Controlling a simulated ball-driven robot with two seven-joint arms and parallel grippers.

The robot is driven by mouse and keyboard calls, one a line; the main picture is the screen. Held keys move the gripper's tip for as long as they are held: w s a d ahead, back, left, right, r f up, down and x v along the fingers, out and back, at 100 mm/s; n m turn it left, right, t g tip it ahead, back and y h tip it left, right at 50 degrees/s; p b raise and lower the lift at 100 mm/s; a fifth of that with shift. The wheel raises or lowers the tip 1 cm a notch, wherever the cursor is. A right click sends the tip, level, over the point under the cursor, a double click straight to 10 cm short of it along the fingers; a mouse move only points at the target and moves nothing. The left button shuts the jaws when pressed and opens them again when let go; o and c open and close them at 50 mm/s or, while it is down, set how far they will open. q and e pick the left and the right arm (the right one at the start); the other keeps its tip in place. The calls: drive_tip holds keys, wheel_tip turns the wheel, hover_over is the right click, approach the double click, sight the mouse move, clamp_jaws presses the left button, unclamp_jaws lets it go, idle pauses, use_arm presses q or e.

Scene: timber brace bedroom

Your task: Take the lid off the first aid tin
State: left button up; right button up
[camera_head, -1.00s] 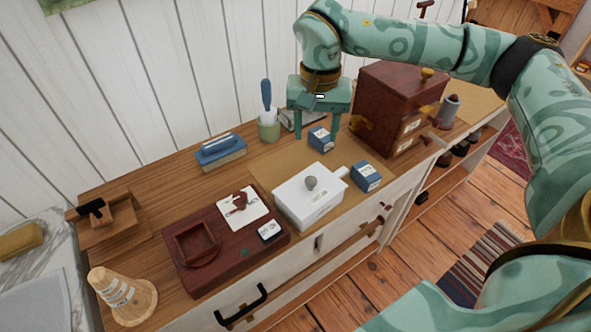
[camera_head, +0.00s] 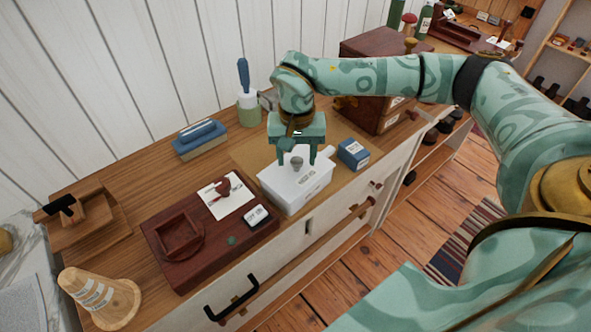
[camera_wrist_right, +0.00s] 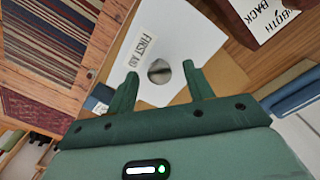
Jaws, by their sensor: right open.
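The first aid tin (camera_head: 296,194) is a white box on the wooden counter, with a lid (camera_head: 277,178) and a round grey knob (camera_head: 297,164) on top. In the right wrist view, the white lid (camera_wrist_right: 180,35) reads "FIRST AID" and the knob (camera_wrist_right: 159,71) shows between my fingers. My right gripper (camera_head: 297,160) is open over the tin, its fingers on either side of the knob. I cannot tell whether they touch it. The lid sits on the tin. My left gripper is not in view.
A dark red tray (camera_head: 190,262) with a stamp and card stands left of the tin. A small blue box (camera_head: 353,154) stands close on its right. A dark red cabinet (camera_head: 378,42) and a cup with a blue-handled tool (camera_head: 248,108) are behind.

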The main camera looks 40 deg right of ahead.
drive_tip(key=shift+f, duration=0.95)
drive_tip(key=shift+r, duration=0.1)
drive_tip(key=shift+c, duration=0.6)
drive_tip(key=c, duration=1)
drive_tip(key=shift+o, duration=0.2)
drive_tip(key=shift+r, duration=0.15)
